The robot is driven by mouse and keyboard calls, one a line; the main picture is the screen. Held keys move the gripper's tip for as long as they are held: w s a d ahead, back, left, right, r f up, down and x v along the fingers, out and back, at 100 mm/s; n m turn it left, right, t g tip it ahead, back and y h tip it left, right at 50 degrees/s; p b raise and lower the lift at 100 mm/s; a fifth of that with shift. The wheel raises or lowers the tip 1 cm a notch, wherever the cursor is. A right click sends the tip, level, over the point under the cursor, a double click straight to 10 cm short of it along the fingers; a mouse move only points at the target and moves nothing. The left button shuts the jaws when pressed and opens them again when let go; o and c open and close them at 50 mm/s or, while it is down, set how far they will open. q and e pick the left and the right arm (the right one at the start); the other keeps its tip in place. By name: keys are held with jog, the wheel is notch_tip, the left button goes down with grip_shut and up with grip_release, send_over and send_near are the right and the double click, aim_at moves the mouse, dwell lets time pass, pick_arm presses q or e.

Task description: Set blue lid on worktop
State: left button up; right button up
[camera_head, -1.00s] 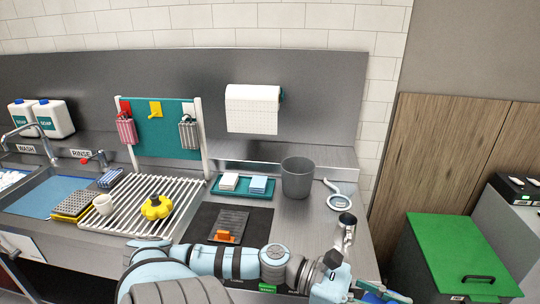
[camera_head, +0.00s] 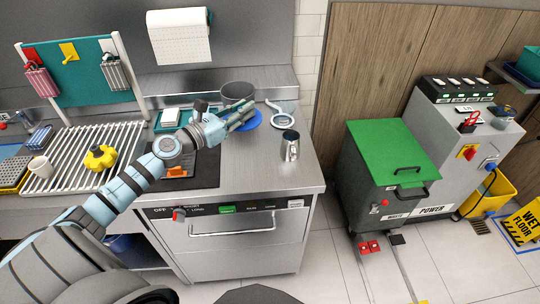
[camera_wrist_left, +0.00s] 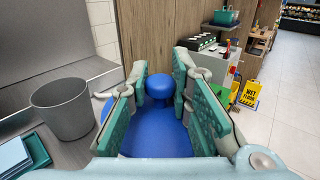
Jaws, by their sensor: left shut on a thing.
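The blue lid (camera_head: 251,121) is partly hidden behind my left gripper (camera_head: 244,113) over the back right of the steel worktop (camera_head: 255,170). In the left wrist view the lid (camera_wrist_left: 158,138) is a broad blue disc with a round knob (camera_wrist_left: 159,86). My left gripper (camera_wrist_left: 160,92) is shut on the lid, its two teal fingers on either side of it. The head view does not show clearly whether the lid touches the worktop. My right gripper is not in view.
A grey bin (camera_head: 237,90) stands just behind the gripper, and a light ring-shaped tool (camera_head: 281,118) lies to its right. A steel cup (camera_head: 290,146) stands near the worktop's right edge.

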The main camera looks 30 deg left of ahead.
pick_arm(q)
jog(key=a, duration=0.1)
jog(key=a+y, duration=0.1)
jog(key=w+a+r+n, duration=0.1)
jog(key=shift+w, duration=0.1)
jog(key=shift+a+f+b, duration=0.1)
jog(key=shift+f+b, duration=0.65)
jog(key=shift+f, duration=0.05)
notch_tip(320, 180, down, 19)
jog(key=b, duration=1.5)
jog(key=shift+r, duration=0.3)
jog(key=shift+f+b, duration=0.5)
jog(key=shift+f, duration=0.15)
jog(key=o, duration=0.9)
jog(key=shift+r, duration=0.1)
jog(key=shift+c, duration=0.2)
